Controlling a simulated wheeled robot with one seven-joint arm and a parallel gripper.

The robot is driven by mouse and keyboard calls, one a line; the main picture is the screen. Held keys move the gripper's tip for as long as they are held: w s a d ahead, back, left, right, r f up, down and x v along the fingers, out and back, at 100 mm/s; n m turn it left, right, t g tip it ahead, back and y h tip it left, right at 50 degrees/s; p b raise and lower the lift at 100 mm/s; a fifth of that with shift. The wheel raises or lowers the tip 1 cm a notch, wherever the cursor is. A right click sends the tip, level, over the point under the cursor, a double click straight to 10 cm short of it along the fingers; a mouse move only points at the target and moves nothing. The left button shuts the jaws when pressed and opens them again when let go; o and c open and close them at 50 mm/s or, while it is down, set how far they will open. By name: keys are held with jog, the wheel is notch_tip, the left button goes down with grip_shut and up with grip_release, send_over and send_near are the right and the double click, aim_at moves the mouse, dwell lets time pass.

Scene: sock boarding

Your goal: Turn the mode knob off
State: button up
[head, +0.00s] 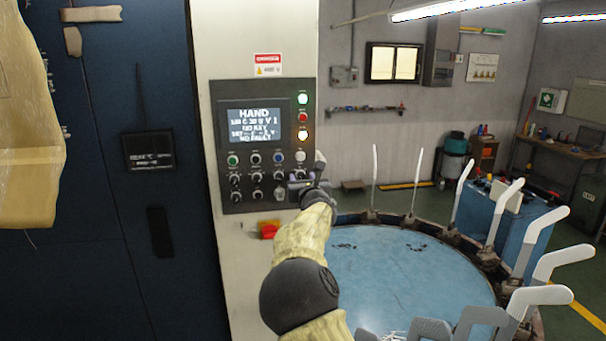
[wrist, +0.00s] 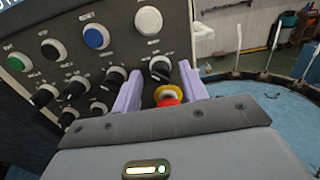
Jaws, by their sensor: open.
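The control panel (head: 240,99) is on the pale cabinet column, with a display (head: 254,123) reading "HAND" on top. Below it are rows of buttons and black knobs with pale pointer marks. The labels are too small to read, so I cannot tell which one is the mode knob. My gripper (head: 303,184) is at the panel's lower right and covers part of it. In the wrist view, my two lilac fingers are apart, and a black knob (wrist: 160,67) shows between their tips. I cannot tell if either finger touches it.

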jog(key=shift+w, duration=0.1)
grip_shut()
jog(key=shift+f+b, duration=0.1)
jog(key=shift+b, duration=0.3)
jog(key=m+b, duration=0.6)
jog(key=m, duration=0.2)
jog(key=shift+m, duration=0.4)
dwell(0.4)
